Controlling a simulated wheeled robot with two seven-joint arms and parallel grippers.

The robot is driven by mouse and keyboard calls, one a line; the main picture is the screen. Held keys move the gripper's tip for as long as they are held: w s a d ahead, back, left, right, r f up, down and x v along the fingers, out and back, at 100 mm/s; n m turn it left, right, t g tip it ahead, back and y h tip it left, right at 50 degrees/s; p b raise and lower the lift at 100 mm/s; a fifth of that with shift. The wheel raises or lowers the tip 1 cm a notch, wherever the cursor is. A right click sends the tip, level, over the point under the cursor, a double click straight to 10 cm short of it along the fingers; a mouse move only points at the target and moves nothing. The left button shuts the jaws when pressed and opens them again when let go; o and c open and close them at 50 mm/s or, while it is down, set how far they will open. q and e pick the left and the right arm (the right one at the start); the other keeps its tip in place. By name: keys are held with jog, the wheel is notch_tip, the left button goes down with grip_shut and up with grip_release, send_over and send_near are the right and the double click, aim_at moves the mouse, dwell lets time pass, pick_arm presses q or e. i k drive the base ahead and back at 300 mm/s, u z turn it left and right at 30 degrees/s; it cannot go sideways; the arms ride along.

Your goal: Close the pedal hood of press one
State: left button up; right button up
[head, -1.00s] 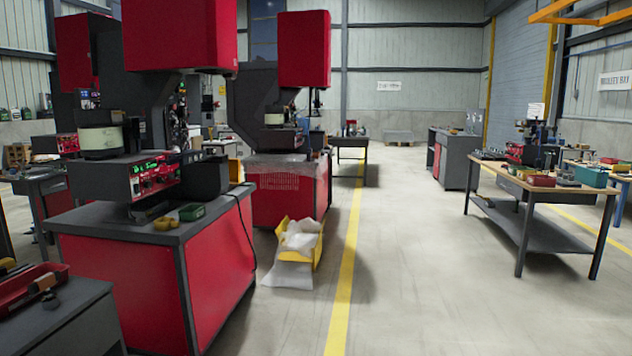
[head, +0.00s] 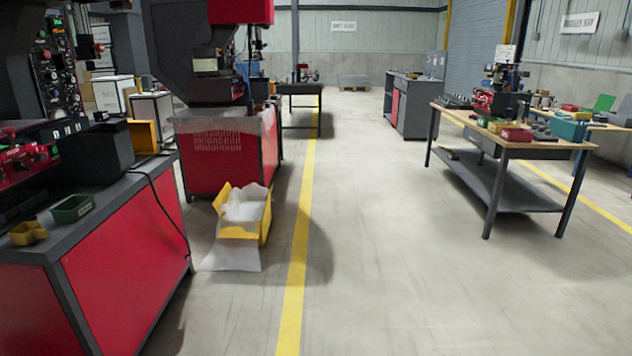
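A red and dark grey press (head: 125,260) stands close at the left, its upper part cut off by the picture's edge. A second red press (head: 222,150) stands behind it. I cannot tell from the picture which one is press one. A yellow open box (head: 243,215) with white wrapping inside sits on the floor in front of the second press; I cannot tell whether it is the pedal hood. Neither of my grippers is in view.
A yellow floor line (head: 297,240) runs ahead, with clear floor to its right. A wooden-topped workbench (head: 500,130) with tools stands at the right. A grey cabinet (head: 412,105) and a dark table (head: 300,100) stand further back. A black cable (head: 165,205) hangs down the near press.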

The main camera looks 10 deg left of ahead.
aim_at(144, 133)
jog(key=z, duration=0.1)
jog(key=i, duration=4.7)
jog(key=u, duration=1.6)
jog(key=i, duration=1.3)
jog(key=u, duration=1.25)
